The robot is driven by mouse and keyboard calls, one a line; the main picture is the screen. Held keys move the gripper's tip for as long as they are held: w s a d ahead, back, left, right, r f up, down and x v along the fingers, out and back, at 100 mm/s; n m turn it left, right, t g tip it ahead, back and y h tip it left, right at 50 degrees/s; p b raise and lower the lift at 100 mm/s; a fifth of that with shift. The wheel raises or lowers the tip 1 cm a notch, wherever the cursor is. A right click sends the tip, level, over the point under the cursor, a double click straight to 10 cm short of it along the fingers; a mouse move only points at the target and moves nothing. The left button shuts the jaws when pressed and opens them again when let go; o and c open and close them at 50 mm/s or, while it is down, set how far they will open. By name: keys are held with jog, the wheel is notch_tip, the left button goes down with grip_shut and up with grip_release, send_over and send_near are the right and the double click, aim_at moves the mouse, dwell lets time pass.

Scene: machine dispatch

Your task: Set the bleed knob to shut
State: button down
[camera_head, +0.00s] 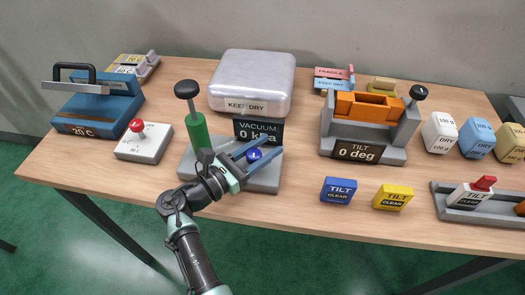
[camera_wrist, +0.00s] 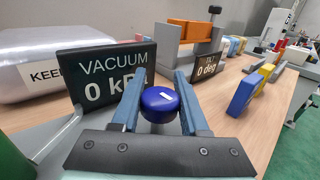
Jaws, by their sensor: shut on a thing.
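The bleed knob is a round blue knob (camera_head: 254,155) with a short white mark, on the grey base (camera_head: 265,177) of the vacuum station. In the wrist view the blue knob (camera_wrist: 160,103) sits between the two blue fingers of my gripper (camera_wrist: 158,98). In the head view my gripper (camera_head: 250,153) reaches over the base and is shut on the knob. The dark display (camera_head: 259,131) behind it reads "VACUUM 0 kPa". It also shows in the wrist view (camera_wrist: 113,75). No shut or open lettering is legible by the knob.
A green pump cylinder with a black handle (camera_head: 195,132) stands close left of my gripper. A silver "KEEP DRY" box (camera_head: 252,78) is behind the display. The tilt station (camera_head: 366,128) and blue and yellow tilt blocks (camera_head: 338,190) are to the right. Bare table lies between.

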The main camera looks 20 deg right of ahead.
jog(key=shift+s+m+g+b, duration=0.1)
jog(key=shift+m+g+b, duration=0.35)
jog(key=shift+g, duration=0.35)
jog(key=shift+c, duration=2.1)
grip_release()
jog(key=shift+d, duration=0.1)
jog(key=a, duration=0.4)
jog(key=s+a+b, duration=0.1)
jog(key=a, duration=0.3)
jog(key=s+a, duration=0.1)
jog(key=a, duration=0.4)
jog(key=shift+s, duration=0.2)
jog(key=shift+d, duration=0.1)
